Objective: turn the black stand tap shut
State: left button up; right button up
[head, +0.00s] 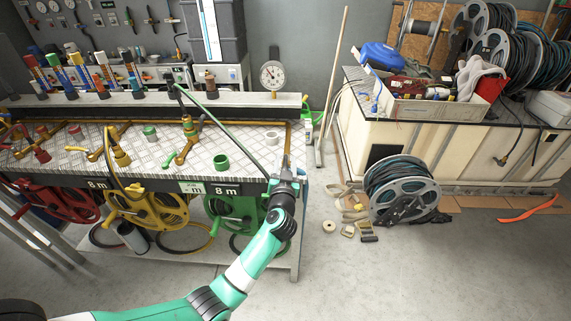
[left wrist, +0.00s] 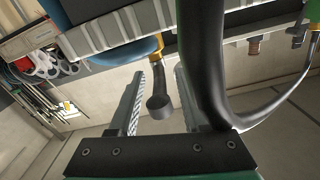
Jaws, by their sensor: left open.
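My left gripper (head: 287,168) is at the right end of the metal workbench, with its arm coming up from below. In the left wrist view the gripper (left wrist: 157,88) has its two fingers apart. A dark round-ended piece (left wrist: 160,106) on a short stem shows between them, with brass-coloured metal (left wrist: 157,50) above it. It looks like part of a black tap; I see no contact with either finger. In the head view I cannot make out the black tap, as my gripper covers that spot. My right gripper is not in view.
A thick black hose (left wrist: 203,75) curves close beside the right finger. The workbench (head: 230,145) carries a brass tap (head: 187,135) and a green ring (head: 221,162). Red, yellow and green reels (head: 150,212) hang below. Open floor (head: 350,270) lies to the right.

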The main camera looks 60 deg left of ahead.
pick_arm(q)
jog(key=shift+w+a, duration=0.15)
jog(key=shift+a, duration=0.05)
grip_shut()
dwell(1.3)
